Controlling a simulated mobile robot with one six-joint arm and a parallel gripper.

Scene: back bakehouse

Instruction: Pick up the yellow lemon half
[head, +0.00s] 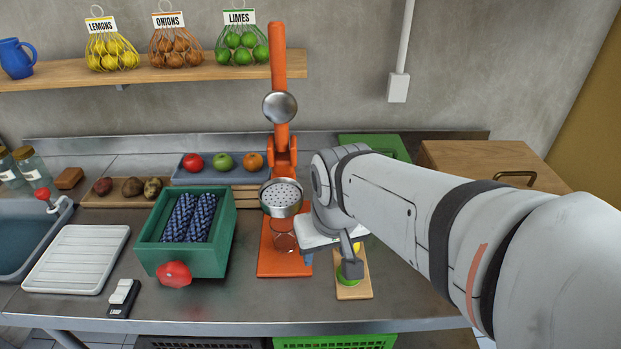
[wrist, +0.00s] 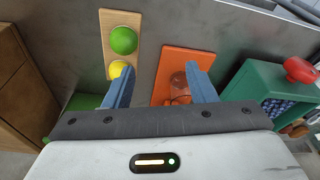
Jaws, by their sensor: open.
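The yellow lemon half (wrist: 117,69) lies on a small wooden board (wrist: 107,25), next to a green lime half (wrist: 123,40). In the head view the lemon half (head: 357,247) shows only as a small patch of yellow beside my wrist. My gripper (wrist: 165,66) is open with its blue fingers apart and nothing between them. In the wrist view the left finger's tip overlaps the lemon half's edge, and the gap between the fingers lies to its right. I cannot tell whether finger and lemon touch.
The orange press (head: 280,75) stands just left of my gripper, with a glass (head: 283,236) on its base. A green crate (head: 150,258) with dark blue patterned contents and a red item are further left. A wooden box (head: 470,160) stands at the back right.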

